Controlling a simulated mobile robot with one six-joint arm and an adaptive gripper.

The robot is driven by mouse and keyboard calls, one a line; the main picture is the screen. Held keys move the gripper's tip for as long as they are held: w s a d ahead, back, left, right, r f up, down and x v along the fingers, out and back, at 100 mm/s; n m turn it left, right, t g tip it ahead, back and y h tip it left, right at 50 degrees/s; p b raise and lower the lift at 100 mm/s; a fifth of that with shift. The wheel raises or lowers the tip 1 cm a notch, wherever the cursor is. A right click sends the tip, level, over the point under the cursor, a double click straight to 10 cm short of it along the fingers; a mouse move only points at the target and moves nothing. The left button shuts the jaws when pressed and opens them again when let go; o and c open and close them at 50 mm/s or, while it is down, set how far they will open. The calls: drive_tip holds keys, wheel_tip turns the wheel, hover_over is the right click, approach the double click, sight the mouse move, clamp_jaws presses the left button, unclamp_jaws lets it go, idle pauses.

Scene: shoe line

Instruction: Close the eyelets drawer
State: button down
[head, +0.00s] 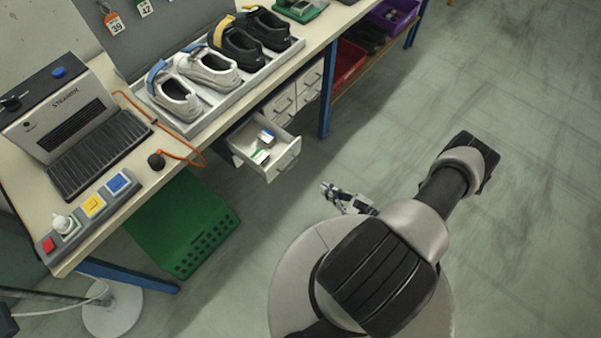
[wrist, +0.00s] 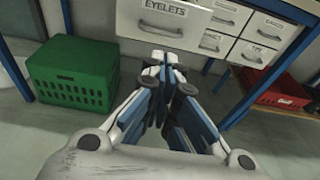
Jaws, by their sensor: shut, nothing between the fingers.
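The eyelets drawer (head: 270,146) is pulled out from under the workbench in the head view, with a few small boxes (head: 262,150) inside. Its white front, labelled EYELETS (wrist: 166,20), faces me in the wrist view, with a handle low on it. My gripper (head: 326,190) is a short way in front of the drawer front in the head view, apart from it. In the wrist view my gripper (wrist: 168,58) is shut and empty, its tips just below the drawer's handle in the picture. I cannot tell the exact gap from the wrist view.
Other white drawers (head: 297,93) beside it are shut. A green crate (head: 182,222) stands on the floor left of the drawer. A blue table leg (head: 327,90) and a red bin (head: 347,63) are to the right. Shoes in a tray (head: 236,92) stand on the bench above.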

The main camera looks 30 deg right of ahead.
drive_tip(key=b+x, duration=0.2)
drive_tip(key=x, duration=1.1)
drive_tip(key=shift+a, duration=0.1)
